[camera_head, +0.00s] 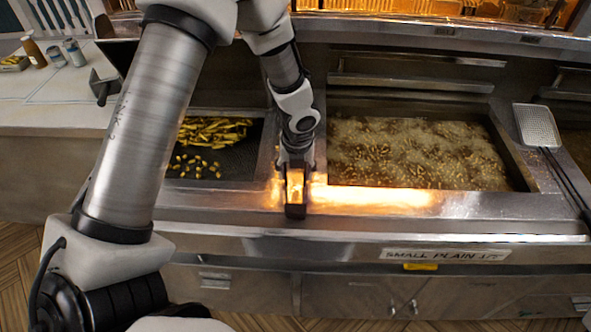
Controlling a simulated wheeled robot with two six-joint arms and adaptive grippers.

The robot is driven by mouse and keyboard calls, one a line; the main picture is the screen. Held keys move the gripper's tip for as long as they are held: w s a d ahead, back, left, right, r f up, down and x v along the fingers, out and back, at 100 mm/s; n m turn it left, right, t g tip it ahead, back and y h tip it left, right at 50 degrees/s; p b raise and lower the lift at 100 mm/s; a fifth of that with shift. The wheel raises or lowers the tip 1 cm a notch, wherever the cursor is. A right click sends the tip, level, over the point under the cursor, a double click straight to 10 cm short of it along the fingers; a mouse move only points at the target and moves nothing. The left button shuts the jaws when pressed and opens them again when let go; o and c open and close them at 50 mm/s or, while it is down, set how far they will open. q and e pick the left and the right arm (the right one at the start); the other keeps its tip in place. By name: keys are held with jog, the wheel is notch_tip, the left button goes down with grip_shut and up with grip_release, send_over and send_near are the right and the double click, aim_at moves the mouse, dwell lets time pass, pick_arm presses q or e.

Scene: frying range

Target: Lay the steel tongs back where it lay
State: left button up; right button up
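My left gripper (295,208) points down over the steel front ledge (470,205), between the two fryer wells. Its dark fingertips look close together at the bottom, with bright glare showing between the finger links above them. I cannot tell whether anything is held between the fingertips. I cannot make out the steel tongs; the strong glare on the ledge right of the gripper may hide them. My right gripper is not in view.
A well of bubbling oil with frying food (415,150) lies right of the gripper, and a bay with fries (215,132) lies left. A wire-mesh skimmer (537,125) rests at the right. Bottles and cans stand on the left counter (50,110).

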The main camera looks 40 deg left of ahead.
pick_arm(q)
jog(key=o, duration=0.6)
jog(key=shift+o, duration=0.2)
notch_tip(320, 180, up, 12)
jog(key=s+d, duration=0.1)
